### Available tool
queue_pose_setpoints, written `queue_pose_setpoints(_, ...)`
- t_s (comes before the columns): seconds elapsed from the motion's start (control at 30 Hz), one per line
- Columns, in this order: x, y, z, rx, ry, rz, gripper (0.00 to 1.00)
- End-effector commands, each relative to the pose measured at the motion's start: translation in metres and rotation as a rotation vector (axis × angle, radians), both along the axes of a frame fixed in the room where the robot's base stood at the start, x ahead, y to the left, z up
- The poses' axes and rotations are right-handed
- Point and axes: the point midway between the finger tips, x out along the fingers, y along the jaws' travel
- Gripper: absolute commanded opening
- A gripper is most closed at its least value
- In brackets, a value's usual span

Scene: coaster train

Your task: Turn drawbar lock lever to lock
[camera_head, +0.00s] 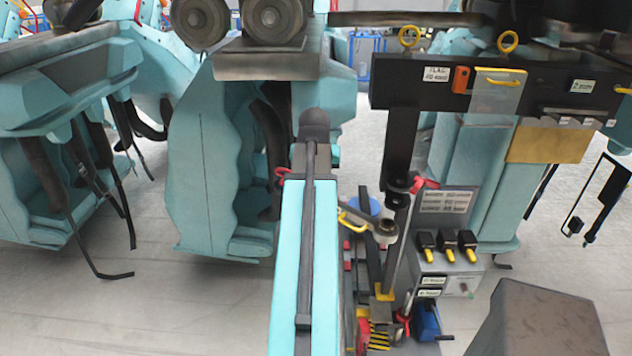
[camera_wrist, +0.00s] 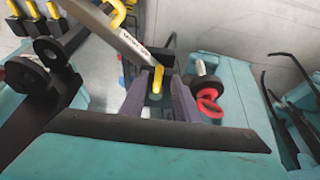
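In the wrist view, two dark purple-grey fingers of my gripper (camera_wrist: 159,92) stand apart. A yellow tip (camera_wrist: 157,79) shows between them, with gaps on both sides; whether a finger touches it is unclear. A silver bar (camera_wrist: 122,37) with small lettering slopes down from the upper left to this tip. It looks like the drawbar lock lever, but I cannot be sure. In the head view, a yellow handle (camera_head: 354,222) shows just right of a long teal beam (camera_head: 290,255). My gripper is not clearly seen there. No lock marking is readable.
A red ring (camera_wrist: 208,106) lies right of my fingers in the wrist view. A dark strip (camera_wrist: 160,131) crosses the teal surface below. Black-and-yellow switches (camera_head: 447,243) and a dark overhead panel (camera_head: 500,85) stand right of the beam. Grey floor (camera_head: 180,310) at the lower left is clear.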

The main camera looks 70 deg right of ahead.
Motion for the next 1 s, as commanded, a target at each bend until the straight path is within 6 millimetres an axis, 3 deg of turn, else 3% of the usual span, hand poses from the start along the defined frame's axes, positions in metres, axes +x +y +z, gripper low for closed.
queue_pose_setpoints(0.27,-0.002,0.005,0.014,-0.002,0.000,0.000,0.29)
queue_pose_setpoints(1.0,-0.010,0.030,0.081,-0.001,-0.001,0.000,0.29)
